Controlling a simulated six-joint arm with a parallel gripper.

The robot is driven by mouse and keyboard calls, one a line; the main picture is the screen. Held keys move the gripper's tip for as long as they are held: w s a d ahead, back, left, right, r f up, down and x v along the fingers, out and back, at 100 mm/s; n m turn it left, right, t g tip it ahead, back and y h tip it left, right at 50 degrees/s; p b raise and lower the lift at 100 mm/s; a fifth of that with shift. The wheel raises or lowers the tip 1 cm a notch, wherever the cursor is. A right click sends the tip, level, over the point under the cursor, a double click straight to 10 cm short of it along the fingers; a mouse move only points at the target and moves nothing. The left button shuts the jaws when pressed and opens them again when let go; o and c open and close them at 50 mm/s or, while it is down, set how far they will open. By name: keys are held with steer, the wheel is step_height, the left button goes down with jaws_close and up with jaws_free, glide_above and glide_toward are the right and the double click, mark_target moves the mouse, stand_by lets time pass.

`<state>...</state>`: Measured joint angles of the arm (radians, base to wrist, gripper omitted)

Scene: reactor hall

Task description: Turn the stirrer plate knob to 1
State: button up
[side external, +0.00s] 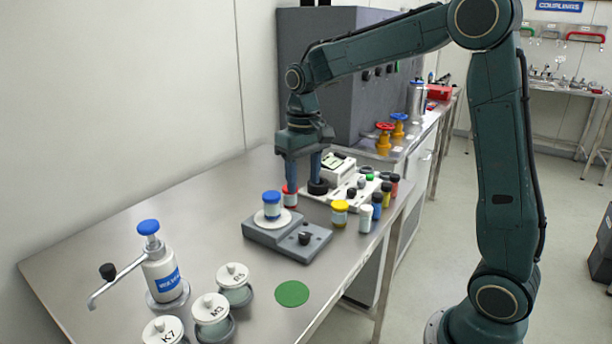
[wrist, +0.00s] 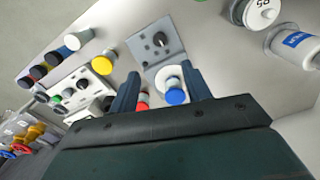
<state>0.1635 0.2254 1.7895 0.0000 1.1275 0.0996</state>
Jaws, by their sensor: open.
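The grey stirrer plate (side external: 287,235) sits on the steel bench in the side view. A jar with a blue lid (side external: 271,204) stands on its round white top. Its black knob (side external: 305,238) is on the right part of the housing; the wrist view shows the knob (wrist: 160,39) beyond my fingertips. The knob's marks are too small to read. My gripper (side external: 304,187) is open and points down behind the stirrer plate, near a red-lidded jar (side external: 290,194). In the wrist view my open fingers (wrist: 165,82) frame the blue-lidded jar (wrist: 176,96) and the red-lidded one.
A yellow-lidded jar (side external: 340,212) and a white jar (side external: 366,218) stand right of the stirrer plate. Labelled canisters (side external: 212,317), a pump bottle (side external: 163,265) and a green disc (side external: 291,293) are in front.

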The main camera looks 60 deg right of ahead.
mark_target(304, 234)
steer(key=shift+f, duration=0.1)
step_height(304, 234, down, 14)
steer(key=shift+r, duration=0.2)
stand_by(0.6)
steer(key=c, duration=1)
